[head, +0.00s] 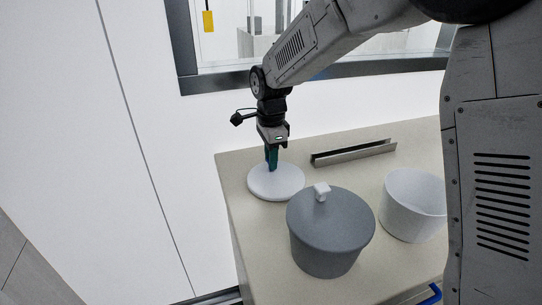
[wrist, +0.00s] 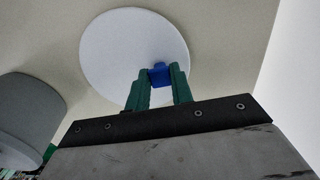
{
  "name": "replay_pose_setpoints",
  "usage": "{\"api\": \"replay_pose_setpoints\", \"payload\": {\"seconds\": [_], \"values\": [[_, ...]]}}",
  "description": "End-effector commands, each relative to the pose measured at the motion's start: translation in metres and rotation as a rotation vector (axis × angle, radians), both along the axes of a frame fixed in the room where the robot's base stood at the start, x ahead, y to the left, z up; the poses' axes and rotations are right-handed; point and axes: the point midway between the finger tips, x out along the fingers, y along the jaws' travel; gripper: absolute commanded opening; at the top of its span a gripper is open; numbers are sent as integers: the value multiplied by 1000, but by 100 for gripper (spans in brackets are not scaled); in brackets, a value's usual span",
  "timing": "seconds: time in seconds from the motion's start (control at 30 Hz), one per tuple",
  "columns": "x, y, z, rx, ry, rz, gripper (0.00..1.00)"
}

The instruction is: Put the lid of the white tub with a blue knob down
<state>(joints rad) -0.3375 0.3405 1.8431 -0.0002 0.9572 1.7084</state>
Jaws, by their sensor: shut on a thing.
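The white lid (head: 275,184) is a round disc at the left end of the counter, and it also shows in the wrist view (wrist: 120,50). Its blue knob (wrist: 160,75) is between the green fingers of my gripper (wrist: 160,88). My gripper (head: 271,160) points down over the lid and is shut on the knob. The lid is on or just above the counter; I cannot tell which. The white tub (head: 408,207) stands open on the right, partly hidden behind my body.
A grey tub (head: 330,250) with its lid and a pale knob (head: 321,192) stands between the white lid and the white tub. A metal channel (head: 353,152) lies at the back of the counter (head: 262,262). The counter's left edge is close to the white lid.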

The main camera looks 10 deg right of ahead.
Motion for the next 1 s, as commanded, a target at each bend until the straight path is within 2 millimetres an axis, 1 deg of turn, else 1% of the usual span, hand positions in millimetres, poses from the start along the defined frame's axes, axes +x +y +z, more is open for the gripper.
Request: {"api": "replay_pose_setpoints", "payload": {"seconds": [0.03,0.07,0.1,0.37,0.47,0.57,0.8,0.9,1.0], "values": [[0,0,-1,0,1,0,31],[0,0,0,0,0,0,39],[0,0,0,0,0,0,44],[0,0,1,0,0,0,44],[0,0,6,0,-2,0,44],[1,0,20,2,-4,0,44],[1,0,72,2,-5,0,44],[1,0,92,1,-3,0,44],[0,0,107,0,-2,0,44]]}}
